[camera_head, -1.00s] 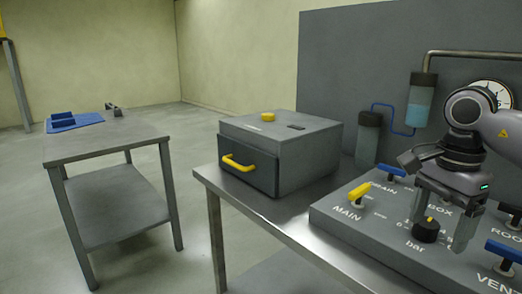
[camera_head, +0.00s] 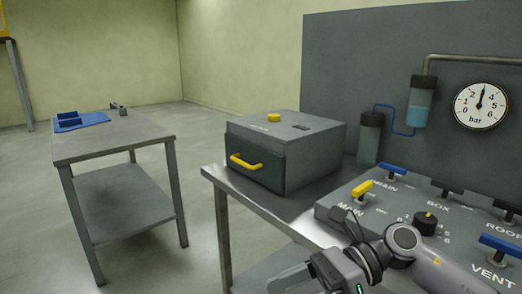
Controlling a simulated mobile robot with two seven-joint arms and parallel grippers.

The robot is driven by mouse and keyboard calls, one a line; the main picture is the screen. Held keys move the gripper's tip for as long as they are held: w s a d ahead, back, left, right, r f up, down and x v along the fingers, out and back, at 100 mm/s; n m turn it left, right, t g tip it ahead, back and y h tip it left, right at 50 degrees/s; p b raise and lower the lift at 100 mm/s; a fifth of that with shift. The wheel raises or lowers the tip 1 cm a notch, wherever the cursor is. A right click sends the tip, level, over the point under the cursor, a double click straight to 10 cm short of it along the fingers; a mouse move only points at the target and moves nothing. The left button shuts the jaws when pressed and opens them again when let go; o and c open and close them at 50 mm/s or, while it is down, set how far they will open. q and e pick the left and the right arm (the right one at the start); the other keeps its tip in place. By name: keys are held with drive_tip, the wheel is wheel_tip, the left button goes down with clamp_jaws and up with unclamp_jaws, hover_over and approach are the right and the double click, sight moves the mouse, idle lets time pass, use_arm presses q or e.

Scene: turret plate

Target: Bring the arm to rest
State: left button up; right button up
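My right arm comes in from the lower right. Its gripper (camera_head: 292,281) hangs low in front of the bench's front edge, apart from the valve panel (camera_head: 335,208). One grey finger shows and the rest is cut off by the bottom of the picture, so I cannot tell its opening. I see nothing held in the visible part. My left gripper is not in view. The black knob (camera_head: 425,224) with a yellow mark stands free on the panel.
A grey box (camera_head: 312,152) with a yellow drawer handle (camera_head: 246,162) stands on the bench. Blue handles are at DRAIN (camera_head: 393,169) and VENT (camera_head: 502,246). A gauge (camera_head: 480,106) reads about 3 bar. A side table (camera_head: 115,142) stands left, with open floor between.

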drive_tip(key=w+d+f+n+t+h+p, duration=0.1)
drive_tip(key=w+d+f+n+t+h, duration=0.3)
drive_tip(key=n+t, duration=1.05)
drive_tip(key=s+d+f+n+t+p, duration=0.1)
drive_tip(key=d+f+n+t, duration=0.35)
drive_tip(key=n, duration=1.65)
drive_tip(key=s+d+f+m+g+h, duration=0.2)
drive_tip(key=s+d+f+m+h, duration=0.1)
drive_tip(key=s+f+m, duration=0.4)
drive_tip(key=s+d+f+m+g+h+p, duration=0.1)
drive_tip(key=s+d+f+m+g+h, duration=0.2)
drive_tip(key=s+f+m, duration=0.4)
wheel_tip(320, 180, down, 5)
drive_tip(key=shift+s+d+f+h, duration=0.15)
drive_tip(key=shift+s+d+h, duration=0.15)
drive_tip(key=shift+d+h, duration=0.6)
drive_tip(key=shift+a, duration=0.2)
